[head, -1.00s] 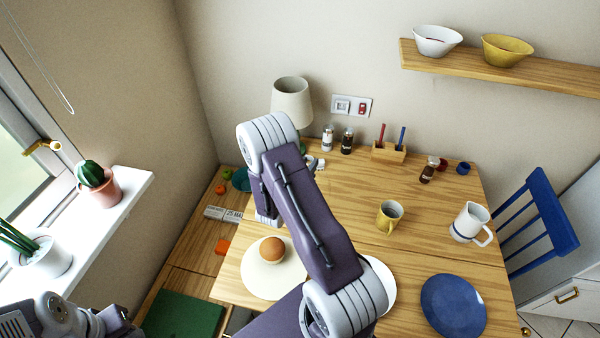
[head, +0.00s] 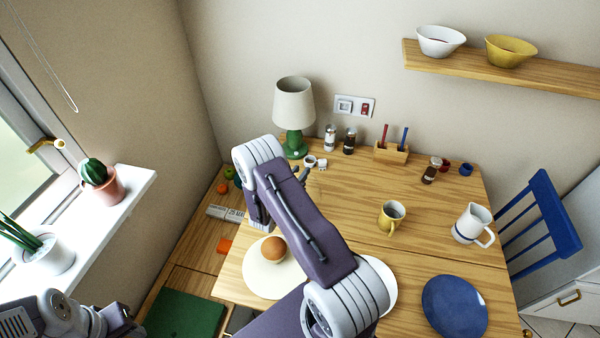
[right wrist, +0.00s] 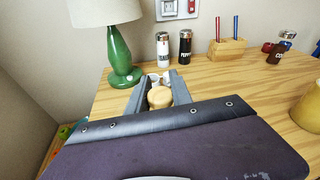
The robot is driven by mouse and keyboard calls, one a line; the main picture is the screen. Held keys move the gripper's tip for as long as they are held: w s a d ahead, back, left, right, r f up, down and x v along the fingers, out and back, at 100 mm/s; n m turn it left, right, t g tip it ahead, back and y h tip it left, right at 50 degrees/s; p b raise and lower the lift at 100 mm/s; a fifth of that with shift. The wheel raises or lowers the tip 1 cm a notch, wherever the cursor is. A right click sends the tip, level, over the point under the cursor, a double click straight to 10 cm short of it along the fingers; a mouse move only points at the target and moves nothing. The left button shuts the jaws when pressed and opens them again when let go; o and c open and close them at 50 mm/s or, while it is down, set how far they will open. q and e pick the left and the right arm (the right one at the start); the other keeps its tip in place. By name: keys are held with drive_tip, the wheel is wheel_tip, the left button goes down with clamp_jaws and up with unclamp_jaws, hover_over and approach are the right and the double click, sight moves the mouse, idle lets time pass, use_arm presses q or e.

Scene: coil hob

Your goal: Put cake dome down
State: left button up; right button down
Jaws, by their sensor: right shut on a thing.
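My right gripper (head: 303,176) is above the table near the green lamp base. In the right wrist view its two fingers (right wrist: 162,92) are shut on a pale tan, rounded knob, which I take to be the knob of the cake dome (right wrist: 160,98). The body of the dome cannot be made out; my purple arm link covers much of the area below. A brown round bun or cake (head: 273,249) sits on a cream round plate (head: 262,279) at the table's left. My left gripper (head: 122,322) is at the bottom left, its fingers unclear.
The table (head: 350,215) has free wood between my right gripper and the yellow mug (head: 391,215). A lamp (head: 294,110), shakers (head: 349,141) and a pen block (head: 391,153) stand at the back. A jug (head: 473,225) and a blue plate (head: 454,306) are at right.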

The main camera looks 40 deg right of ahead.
drive_tip(key=shift+f, duration=0.2)
drive_tip(key=c, duration=1.1)
unclamp_jaws()
drive_tip(key=shift+c, duration=0.2)
drive_tip(key=shift+s+a+r, duration=0.1)
drive_tip(key=shift+a+r, duration=0.1)
drive_tip(key=shift+r, duration=0.1)
drive_tip(key=v, duration=1.2)
drive_tip(key=s+a+r+m+g+y, duration=0.15)
drive_tip(key=s+m+g+y, duration=0.35)
drive_tip(key=s+m+g, duration=0.85)
drive_tip(key=a+r+m+t+y, duration=0.3)
drive_tip(key=a+m+t+y, duration=0.4)
drive_tip(key=a+m, duration=0.5)
drive_tip(key=shift+s+a+y, duration=0.15)
drive_tip(key=shift+a+y, duration=0.05)
drive_tip(key=shift+y, duration=0.8)
